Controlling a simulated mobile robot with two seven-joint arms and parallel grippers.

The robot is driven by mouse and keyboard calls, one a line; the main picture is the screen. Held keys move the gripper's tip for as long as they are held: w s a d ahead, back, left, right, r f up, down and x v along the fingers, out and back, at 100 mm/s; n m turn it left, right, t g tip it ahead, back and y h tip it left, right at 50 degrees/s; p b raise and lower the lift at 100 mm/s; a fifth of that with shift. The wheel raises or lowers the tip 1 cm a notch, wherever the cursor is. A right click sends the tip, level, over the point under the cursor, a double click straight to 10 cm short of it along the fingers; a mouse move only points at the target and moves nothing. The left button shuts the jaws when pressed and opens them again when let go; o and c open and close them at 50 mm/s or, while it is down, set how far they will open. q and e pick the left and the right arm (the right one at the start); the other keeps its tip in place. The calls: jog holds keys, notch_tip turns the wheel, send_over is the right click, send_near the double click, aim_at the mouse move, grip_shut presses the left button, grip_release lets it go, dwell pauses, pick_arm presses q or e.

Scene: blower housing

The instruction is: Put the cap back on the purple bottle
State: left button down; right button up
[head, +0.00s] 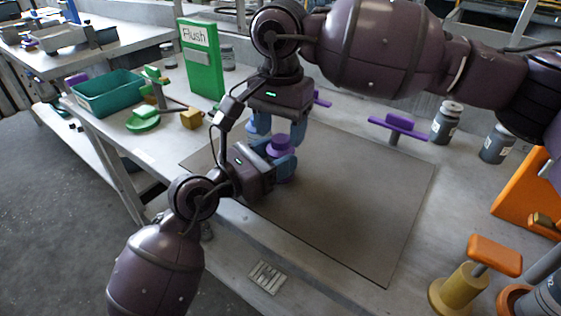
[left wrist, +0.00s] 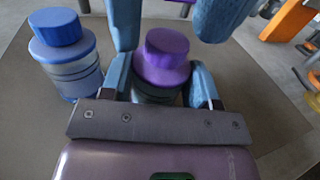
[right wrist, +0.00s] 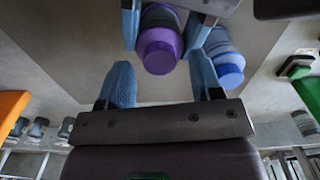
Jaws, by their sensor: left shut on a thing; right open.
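The purple bottle (left wrist: 152,94) stands on the grey mat, mostly hidden by my left gripper. Its purple cap (left wrist: 164,66), a wide disc with a knob, sits on top and appears level; the cap also shows in the head view (head: 280,147) and right wrist view (right wrist: 159,50). I cannot tell how tightly it is seated. My left gripper (head: 285,165) is shut on the bottle's body, below the cap. My right gripper (head: 279,130) points down just above the cap, open and empty, its blue fingers apart.
A blue-capped bottle (left wrist: 70,60) stands close beside the purple one. Grey jars (head: 445,125) and orange fixtures are at the right. The mat's right part (head: 370,200) is clear.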

jog(key=shift+r, duration=1.7)
jog(key=shift+c, duration=0.2)
jog(key=shift+a+r+n, duration=0.1)
jog(key=shift+r+n, duration=1.6)
jog(key=shift+r, duration=0.05)
jog(key=shift+f, duration=4.05)
jog(key=shift+c, duration=0.5)
